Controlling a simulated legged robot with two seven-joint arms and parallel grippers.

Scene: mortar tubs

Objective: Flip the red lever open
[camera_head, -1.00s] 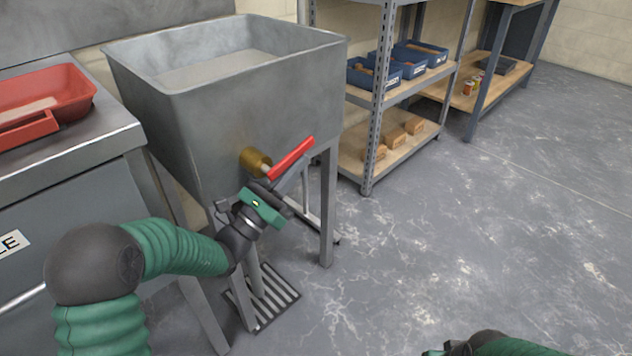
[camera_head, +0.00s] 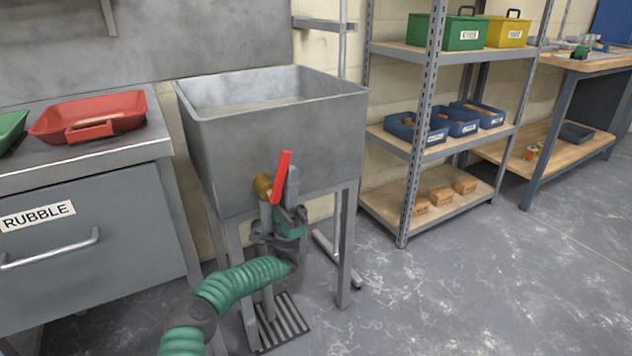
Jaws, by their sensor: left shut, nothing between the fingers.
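The red lever (camera_head: 281,177) stands nearly upright, its top leaning slightly right, on the brass valve (camera_head: 263,186) at the front of the grey metal tub (camera_head: 260,145). My left gripper (camera_head: 290,190) points upward just right of the lever, its fingers shut with nothing between them. It is close against the lever's side; I cannot tell whether they touch. A grey-brown vertical column (camera_head: 266,222) shows below the valve, partly hidden by my gripper and arm; I cannot tell whether it is a stream or a solid part. My right gripper is out of view.
A floor grate (camera_head: 285,322) lies beneath the tub. A steel bench (camera_head: 90,160) with a red tray (camera_head: 92,115) stands at left. A shelf rack (camera_head: 415,165) with blue bins (camera_head: 455,121) stands at right. The floor at lower right is clear.

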